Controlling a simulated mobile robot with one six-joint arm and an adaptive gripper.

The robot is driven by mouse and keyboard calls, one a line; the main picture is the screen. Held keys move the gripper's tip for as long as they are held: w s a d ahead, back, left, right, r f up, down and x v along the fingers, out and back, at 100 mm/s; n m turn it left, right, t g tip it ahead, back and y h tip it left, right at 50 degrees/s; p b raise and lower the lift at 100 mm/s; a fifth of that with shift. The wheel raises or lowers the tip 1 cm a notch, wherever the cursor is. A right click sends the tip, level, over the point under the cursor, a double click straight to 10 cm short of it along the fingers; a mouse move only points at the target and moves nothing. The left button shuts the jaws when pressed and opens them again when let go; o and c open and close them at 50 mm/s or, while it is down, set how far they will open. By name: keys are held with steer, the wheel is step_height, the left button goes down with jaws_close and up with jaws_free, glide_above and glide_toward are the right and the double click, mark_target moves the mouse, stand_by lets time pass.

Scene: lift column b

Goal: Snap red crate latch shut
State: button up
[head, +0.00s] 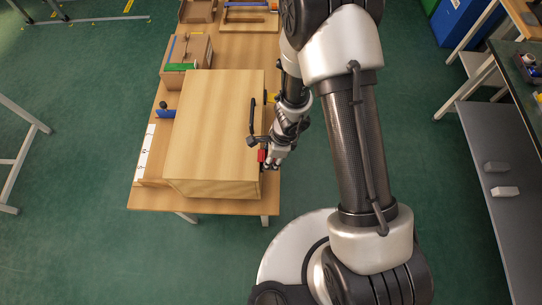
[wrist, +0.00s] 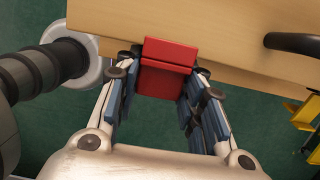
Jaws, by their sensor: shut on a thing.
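The wooden crate (head: 213,125) stands on the table, and its edge fills the top of the wrist view (wrist: 230,30). The red latch (head: 262,156) is on the crate's right side near the front corner. In the wrist view the red latch (wrist: 167,66) shows an upper and a lower plate with a fold line between them. My gripper (head: 269,163) is at the latch. In the wrist view its two fingers (wrist: 163,95) are on either side of the latch's lower part, shut on it. I cannot tell whether the latch is fully closed.
The wooden table (head: 150,201) extends behind the crate. A smaller box with a green strip (head: 186,67) and a blue-handled item (head: 165,112) are beside the crate. A black handle (wrist: 292,42) sticks out from the crate near my gripper.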

steer(key=o, duration=1.1)
steer(key=v, duration=1.2)
